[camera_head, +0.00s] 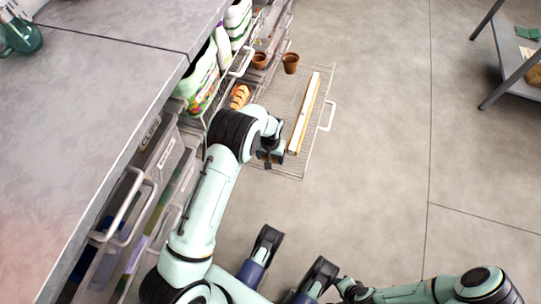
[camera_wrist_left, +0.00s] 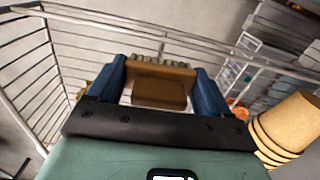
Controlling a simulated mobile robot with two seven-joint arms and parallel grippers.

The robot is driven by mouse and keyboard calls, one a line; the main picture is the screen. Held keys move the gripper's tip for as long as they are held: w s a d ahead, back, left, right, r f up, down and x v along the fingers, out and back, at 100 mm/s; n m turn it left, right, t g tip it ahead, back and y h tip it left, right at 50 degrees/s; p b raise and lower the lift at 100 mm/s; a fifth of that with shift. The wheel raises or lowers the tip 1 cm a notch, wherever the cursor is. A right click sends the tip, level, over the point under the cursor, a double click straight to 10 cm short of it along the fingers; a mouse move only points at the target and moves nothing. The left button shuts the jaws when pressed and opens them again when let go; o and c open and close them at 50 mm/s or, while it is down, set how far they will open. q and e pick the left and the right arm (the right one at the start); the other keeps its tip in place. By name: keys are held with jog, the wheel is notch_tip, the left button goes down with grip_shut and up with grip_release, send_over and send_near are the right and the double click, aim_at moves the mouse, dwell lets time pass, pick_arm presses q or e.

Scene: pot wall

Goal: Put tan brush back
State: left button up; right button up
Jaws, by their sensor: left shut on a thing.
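The tan brush (camera_wrist_left: 160,92) shows in the left wrist view as a brown block with a bristly edge along its far side. It sits between the blue fingers of my left gripper (camera_wrist_left: 162,88), which are shut on it. In the head view my left gripper (camera_head: 270,157) is over the near end of the pulled-out wire basket (camera_head: 312,155). The brush is not clear there. I cannot tell whether the brush touches the basket floor.
In the basket are two brown pots (camera_head: 291,63) (camera_head: 260,60), a long pale strip (camera_head: 304,112) and orange-tan stacked pots (camera_head: 239,96), also at right in the wrist view (camera_wrist_left: 284,126). A grey counter (camera_head: 80,110) and bagged goods (camera_head: 203,78) stand left.

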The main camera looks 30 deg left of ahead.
pick_arm(q)
jog(key=shift+f+b, duration=0.3)
jog(key=shift+f, duration=0.2)
jog(key=o, duration=0.8)
jog(key=shift+o, duration=0.2)
